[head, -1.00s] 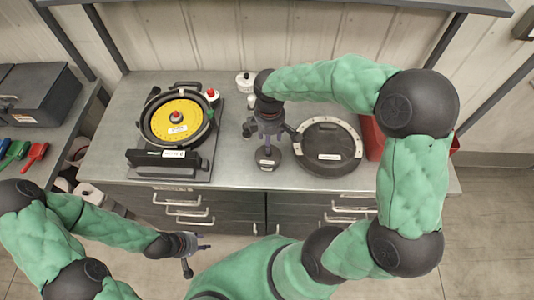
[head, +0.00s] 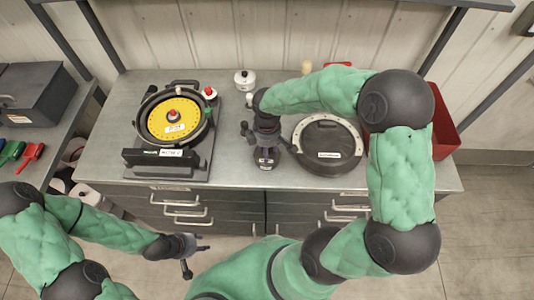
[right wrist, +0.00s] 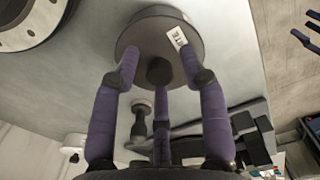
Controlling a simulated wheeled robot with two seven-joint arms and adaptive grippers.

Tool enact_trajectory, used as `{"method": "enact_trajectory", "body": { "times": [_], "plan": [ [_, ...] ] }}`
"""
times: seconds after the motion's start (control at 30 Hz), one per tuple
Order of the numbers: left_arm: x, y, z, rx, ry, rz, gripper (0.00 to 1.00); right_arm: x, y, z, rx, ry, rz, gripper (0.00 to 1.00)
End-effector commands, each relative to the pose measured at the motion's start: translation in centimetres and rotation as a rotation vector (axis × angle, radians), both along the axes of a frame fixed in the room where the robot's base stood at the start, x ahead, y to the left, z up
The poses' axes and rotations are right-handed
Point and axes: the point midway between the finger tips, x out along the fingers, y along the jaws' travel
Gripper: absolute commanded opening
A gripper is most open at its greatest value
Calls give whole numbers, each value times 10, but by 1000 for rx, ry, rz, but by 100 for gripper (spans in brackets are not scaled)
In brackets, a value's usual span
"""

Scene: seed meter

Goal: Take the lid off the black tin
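The black tin (head: 266,164) stands on the bench in the head view, mostly hidden under my right gripper (head: 267,142). In the right wrist view the tin (right wrist: 145,35) shows its round dark lid, a white label and a dark knob (right wrist: 158,71). My right gripper's purple fingers (right wrist: 160,76) are spread around the knob, with visible gaps; I see no grip on it. The lid appears to be on the tin. My left gripper (head: 194,256) hangs open and empty in front of the bench's drawers.
The seed meter with its yellow disc (head: 185,105) stands left on the bench. A round black lidded vessel (head: 328,135) is close right of the tin. A white pot (head: 245,77) stands behind, and a red bin (head: 442,125) is at the right end.

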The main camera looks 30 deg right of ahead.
Motion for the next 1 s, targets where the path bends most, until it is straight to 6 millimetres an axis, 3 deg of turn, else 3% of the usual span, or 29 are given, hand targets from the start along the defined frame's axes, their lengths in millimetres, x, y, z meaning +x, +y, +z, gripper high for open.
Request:
{"method": "enact_trajectory", "body": {
  "times": [0.03,0.1,0.13,0.67,0.87,1.0],
  "plan": [
    [0,0,0,0,0,0,40,0,0,0,0,0,0,20],
    [0,0,0,0,0,0,40,0,0,0,0,0,0,1],
    [0,0,0,0,0,0,40,0,0,0,0,0,0,0],
    [0,0,2,0,0,0,40,0,0,9,-1,-1,0,0],
    [0,0,9,0,0,0,40,-1,2,36,-1,-2,2,0],
    [0,0,15,0,0,0,40,-17,18,64,-1,-5,5,0]
  ]
}}
